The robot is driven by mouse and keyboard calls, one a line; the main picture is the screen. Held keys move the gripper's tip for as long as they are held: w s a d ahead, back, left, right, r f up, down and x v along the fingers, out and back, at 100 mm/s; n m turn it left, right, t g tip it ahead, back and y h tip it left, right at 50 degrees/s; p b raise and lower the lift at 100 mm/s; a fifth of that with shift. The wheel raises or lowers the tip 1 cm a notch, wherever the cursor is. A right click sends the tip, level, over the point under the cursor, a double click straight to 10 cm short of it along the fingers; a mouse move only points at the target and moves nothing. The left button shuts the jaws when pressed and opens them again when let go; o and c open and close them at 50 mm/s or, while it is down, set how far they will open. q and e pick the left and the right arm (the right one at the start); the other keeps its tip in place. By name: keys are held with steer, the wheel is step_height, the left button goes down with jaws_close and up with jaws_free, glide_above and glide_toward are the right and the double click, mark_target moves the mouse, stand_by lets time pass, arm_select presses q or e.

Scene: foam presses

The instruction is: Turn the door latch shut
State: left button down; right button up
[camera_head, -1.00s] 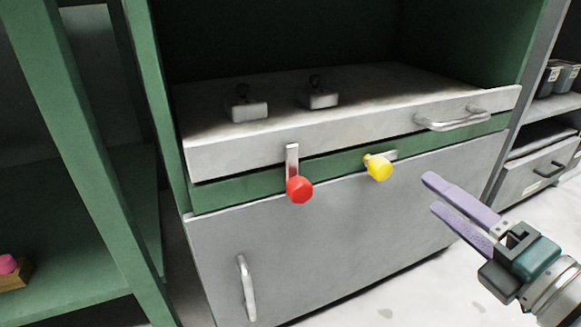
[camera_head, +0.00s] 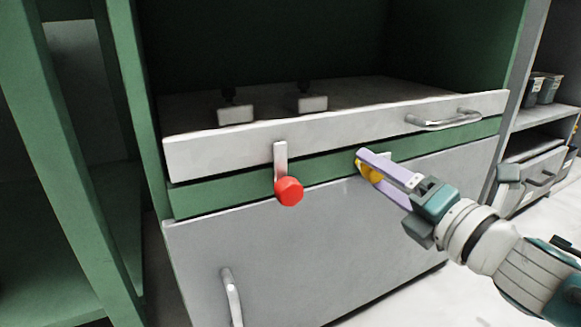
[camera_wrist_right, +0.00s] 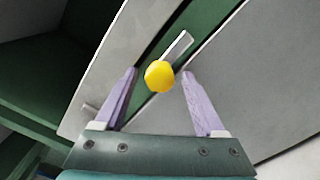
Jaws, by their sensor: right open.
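The yellow knob (camera_head: 372,173) of a latch sits on the green rail above the grey door (camera_head: 330,240), partly hidden by my right gripper in the head view. In the right wrist view the yellow knob (camera_wrist_right: 159,76) and its metal bar (camera_wrist_right: 178,46) lie between the two purple fingers. My right gripper (camera_head: 372,172) is open, with a finger on either side of the knob; I cannot tell whether either touches it. A red knob (camera_head: 289,191) hangs at the lower end of an upright metal bar (camera_head: 280,158) to the left. My left gripper is not in view.
A pale drawer front (camera_head: 330,130) with a bar handle (camera_head: 442,121) is above the green rail. The door has an upright handle (camera_head: 231,297) at lower left. A green post (camera_head: 60,160) stands at left, shelves (camera_head: 545,115) at right.

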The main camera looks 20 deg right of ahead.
steer(key=shift+c, duration=0.4)
jaws_close()
steer(key=shift+m, duration=0.4)
steer(key=shift+r+m+p, duration=0.15)
steer(key=shift+m+p, duration=2.75)
steer(key=shift+m, duration=5.6)
